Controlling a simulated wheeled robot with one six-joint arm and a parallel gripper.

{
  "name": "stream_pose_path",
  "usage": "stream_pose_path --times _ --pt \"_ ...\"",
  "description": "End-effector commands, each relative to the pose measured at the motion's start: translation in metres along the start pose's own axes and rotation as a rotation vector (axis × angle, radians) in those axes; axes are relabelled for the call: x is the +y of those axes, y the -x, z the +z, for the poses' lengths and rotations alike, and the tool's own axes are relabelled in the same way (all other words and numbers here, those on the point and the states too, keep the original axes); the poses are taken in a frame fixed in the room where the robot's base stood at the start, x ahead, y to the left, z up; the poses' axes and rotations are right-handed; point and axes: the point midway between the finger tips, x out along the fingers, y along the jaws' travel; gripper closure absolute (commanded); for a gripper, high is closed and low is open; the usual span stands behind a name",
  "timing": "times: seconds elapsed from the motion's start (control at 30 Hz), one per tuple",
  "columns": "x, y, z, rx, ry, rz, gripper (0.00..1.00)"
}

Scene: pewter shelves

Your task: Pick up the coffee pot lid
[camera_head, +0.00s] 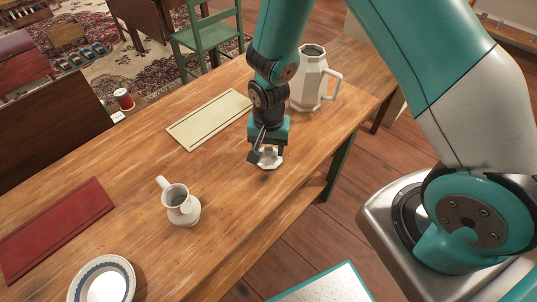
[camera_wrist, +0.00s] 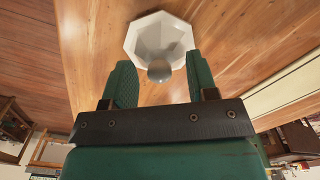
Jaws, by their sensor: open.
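The coffee pot lid (camera_head: 269,162) is a small white faceted piece on the wooden table, below my gripper. In the wrist view the lid (camera_wrist: 160,42) shows as an octagon with a round knob near the fingertips. My gripper (camera_wrist: 158,75) is open, with one green finger on each side of the knob. In the head view my gripper (camera_head: 262,150) points down at the lid and partly covers it. I cannot tell whether the fingers touch it. The white faceted coffee pot (camera_head: 308,85) stands open-topped behind, at the table's far right.
The wooden table (camera_head: 130,165) also carries a cream mat (camera_head: 208,120), a white creamer jug (camera_head: 180,205), a red mat (camera_head: 55,228) and a blue-rimmed plate (camera_head: 103,284). A green chair (camera_head: 208,38) stands behind. The table's right edge is close to the lid.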

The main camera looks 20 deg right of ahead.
Motion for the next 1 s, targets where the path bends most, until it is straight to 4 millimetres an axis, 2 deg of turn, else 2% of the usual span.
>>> stream_pose_path --times 0.23,0.47,0.8,1.0 --pt "0.000 -0.002 0.000 0.000 0.000 0.000 0.47" --pt "0.000 -0.002 0.000 0.000 0.000 0.000 1.00" --pt "0.000 0.001 0.000 0.001 0.000 -0.001 1.00" --pt "-0.001 0.021 -0.001 0.004 0.000 -0.004 1.00"
